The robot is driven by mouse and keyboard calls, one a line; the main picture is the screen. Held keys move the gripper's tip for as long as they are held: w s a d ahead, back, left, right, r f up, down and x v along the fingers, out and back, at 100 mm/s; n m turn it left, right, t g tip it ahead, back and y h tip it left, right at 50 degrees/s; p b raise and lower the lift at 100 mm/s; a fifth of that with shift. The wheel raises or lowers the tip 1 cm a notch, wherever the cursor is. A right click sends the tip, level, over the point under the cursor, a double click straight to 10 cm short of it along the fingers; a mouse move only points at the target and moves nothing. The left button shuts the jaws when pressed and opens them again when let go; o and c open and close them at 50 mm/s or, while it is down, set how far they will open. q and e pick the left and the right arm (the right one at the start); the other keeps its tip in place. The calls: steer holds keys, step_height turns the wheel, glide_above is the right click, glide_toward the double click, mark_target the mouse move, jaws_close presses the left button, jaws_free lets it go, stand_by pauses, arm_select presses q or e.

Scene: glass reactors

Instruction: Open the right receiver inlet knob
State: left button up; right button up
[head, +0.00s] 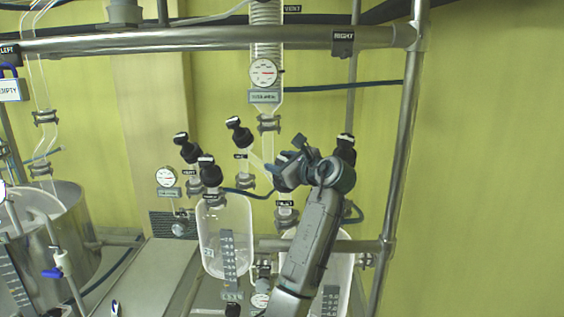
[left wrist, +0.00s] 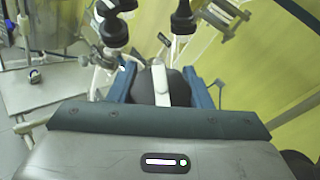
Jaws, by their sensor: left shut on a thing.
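My left gripper (head: 292,171) reaches up from the bottom of the head view, in front of the glassware above the right receiver (head: 345,268). In the left wrist view its two blue fingers (left wrist: 162,88) are closed on a dark round knob (left wrist: 178,86) with a pale bar across it. In the head view the gripper and arm hide most of this knob. An "INLET" label (head: 284,204) shows just below the gripper. The right receiver is a clear glass vessel, largely hidden behind my arm. My right gripper is in neither view.
Other black knobs stand close by, one right of the gripper (head: 345,148) and one to its left (head: 238,131). The left receiver (head: 226,238) hangs beside my arm. A metal frame post (head: 397,170) stands at right. A dark hose (head: 245,193) runs behind.

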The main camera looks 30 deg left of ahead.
arm_select(q)
steer(key=n+g, duration=0.3)
steer(key=g, duration=0.1)
steer(key=shift+s+f+n, duration=0.15)
steer(key=shift+f+n, duration=0.05)
steer(key=shift+n, duration=0.2)
steer(key=shift+s+f+n+g+h, duration=0.15)
steer(key=shift+n+g+h, duration=0.55)
steer(key=shift+n+g, duration=0.35)
steer(key=shift+f+n, duration=0.1)
steer(key=shift+n, duration=0.15)
steer(key=o, duration=1)
steer(key=shift+a, duration=0.1)
steer(key=shift+r, duration=0.2)
